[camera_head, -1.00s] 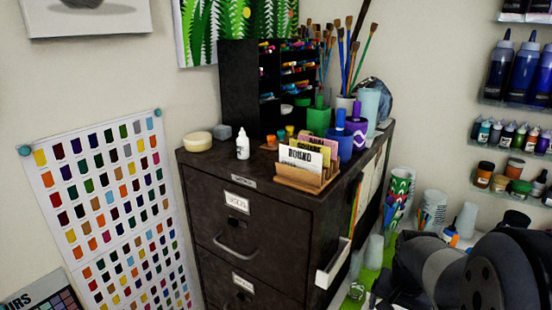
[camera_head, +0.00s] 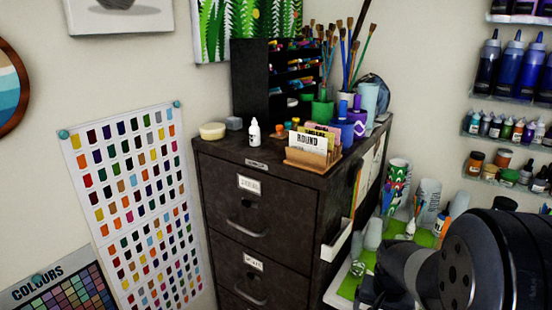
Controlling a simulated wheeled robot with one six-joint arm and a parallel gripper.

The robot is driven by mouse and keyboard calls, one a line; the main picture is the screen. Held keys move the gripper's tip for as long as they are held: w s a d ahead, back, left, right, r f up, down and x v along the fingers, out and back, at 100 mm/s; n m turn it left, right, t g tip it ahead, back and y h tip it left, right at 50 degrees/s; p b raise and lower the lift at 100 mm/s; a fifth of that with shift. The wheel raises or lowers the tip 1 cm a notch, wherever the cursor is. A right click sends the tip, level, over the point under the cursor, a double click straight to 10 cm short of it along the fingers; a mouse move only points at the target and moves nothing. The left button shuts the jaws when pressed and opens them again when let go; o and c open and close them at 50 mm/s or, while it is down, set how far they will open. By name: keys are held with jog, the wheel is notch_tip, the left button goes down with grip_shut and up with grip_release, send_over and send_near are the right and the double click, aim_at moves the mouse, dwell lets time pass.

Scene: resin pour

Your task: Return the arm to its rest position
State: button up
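My arm (camera_head: 465,265) shows as dark grey and black links at the lower right of the head view. It is folded close to the camera and hides part of the table behind it. My gripper cannot be made out clearly, so its fingers and anything in them are not seen.
A dark filing cabinet (camera_head: 270,215) stands in the middle, with a card holder (camera_head: 312,157), a white bottle (camera_head: 254,132) and brushes on top. A table with a green mat (camera_head: 350,285) and patterned cups (camera_head: 397,182) lies right of it. Wall shelves (camera_head: 500,135) hold paint bottles.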

jog(key=a+f, duration=0.1)
jog(key=w+a+f+n, duration=0.1)
jog(key=shift+w+a+f, duration=0.1)
jog(key=shift+w+f, duration=0.1)
jog(key=shift+f, duration=0.15)
jog(key=shift+a, duration=0.1)
